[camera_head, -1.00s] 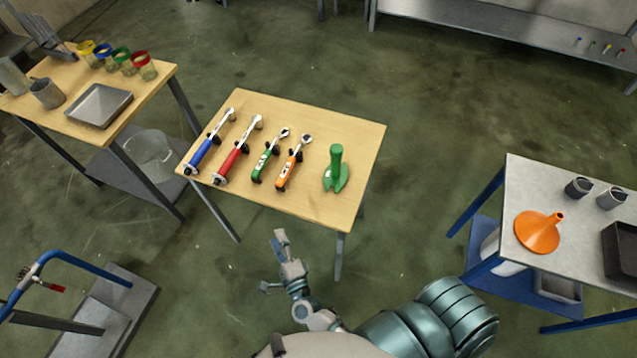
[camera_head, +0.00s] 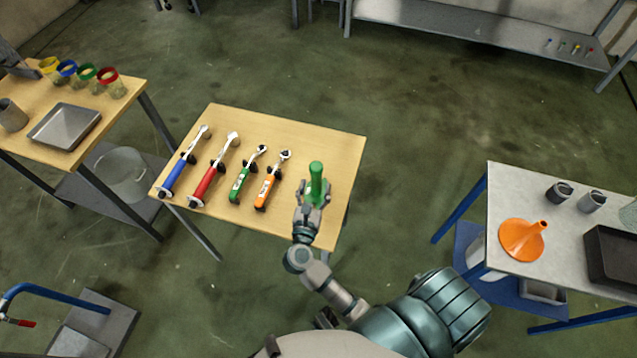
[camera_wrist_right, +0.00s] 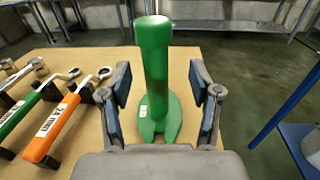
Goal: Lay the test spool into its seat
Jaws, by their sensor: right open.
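A green upright post on a flat, notched green base (camera_head: 316,178) stands near the right end of the wooden table. It also shows in the right wrist view (camera_wrist_right: 155,65), where a small white label is on its base. My right gripper (camera_head: 309,195) is open at the near side of this green piece. In the right wrist view my right gripper (camera_wrist_right: 160,85) has one finger on each side of the post, with gaps on both sides. Nothing is clearly recognisable as the test spool or its seat. My left gripper is not in view.
Blue, red, green and orange-handled wrenches (camera_head: 267,182) lie left of the green piece on the wooden table (camera_head: 330,142). A metal table (camera_head: 510,195) with an orange funnel (camera_head: 522,240) stands at the right. A side table with a grey tray (camera_head: 64,127) is at the left.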

